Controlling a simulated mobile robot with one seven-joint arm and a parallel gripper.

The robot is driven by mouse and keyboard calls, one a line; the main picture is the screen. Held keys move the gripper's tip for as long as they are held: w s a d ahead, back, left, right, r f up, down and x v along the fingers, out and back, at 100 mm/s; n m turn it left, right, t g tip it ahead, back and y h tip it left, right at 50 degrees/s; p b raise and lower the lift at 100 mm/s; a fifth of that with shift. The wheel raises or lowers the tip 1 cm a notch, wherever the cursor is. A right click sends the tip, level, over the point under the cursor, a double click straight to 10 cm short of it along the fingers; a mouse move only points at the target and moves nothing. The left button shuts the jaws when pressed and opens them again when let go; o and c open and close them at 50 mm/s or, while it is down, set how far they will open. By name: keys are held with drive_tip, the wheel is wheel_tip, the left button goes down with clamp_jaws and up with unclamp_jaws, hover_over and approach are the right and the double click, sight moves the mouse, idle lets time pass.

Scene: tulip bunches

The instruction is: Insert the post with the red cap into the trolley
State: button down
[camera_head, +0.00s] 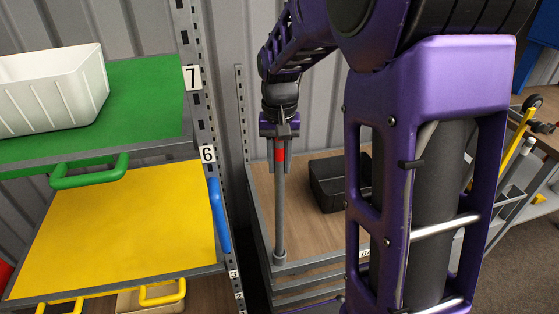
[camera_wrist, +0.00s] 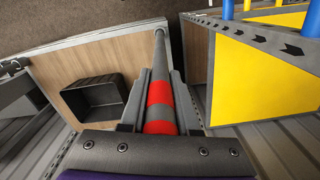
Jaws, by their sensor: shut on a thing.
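The post (camera_head: 280,210) is a slim grey rod with red near its top, standing close to upright in the head view. My gripper (camera_head: 280,160) is shut on its upper part. In the wrist view the post (camera_wrist: 159,62) runs away between my gripper's fingers (camera_wrist: 160,88), with red bands near the jaws. The trolley (camera_head: 310,236) has a wooden deck and grey edges; its deck also shows in the wrist view (camera_wrist: 110,55). The post's lower end is at the trolley's near left corner, at a grey collar. I cannot tell how far it sits inside.
A black bin (camera_head: 328,184) stands on the trolley deck, right of the post. A shelf rack with a green shelf (camera_head: 140,90) and yellow shelf (camera_head: 120,215) is close on the left. A white bin (camera_head: 55,85) is on the green shelf. A grey corrugated wall is behind.

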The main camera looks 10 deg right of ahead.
sight(280, 151)
drive_tip(key=shift+f+b, duration=0.5)
drive_tip(key=shift+f, duration=0.35)
drive_tip(key=c, duration=0.6)
unclamp_jaws()
drive_tip(key=shift+o, duration=0.2)
drive_tip(key=shift+r+p, duration=2.15)
drive_tip(key=shift+r, duration=0.4)
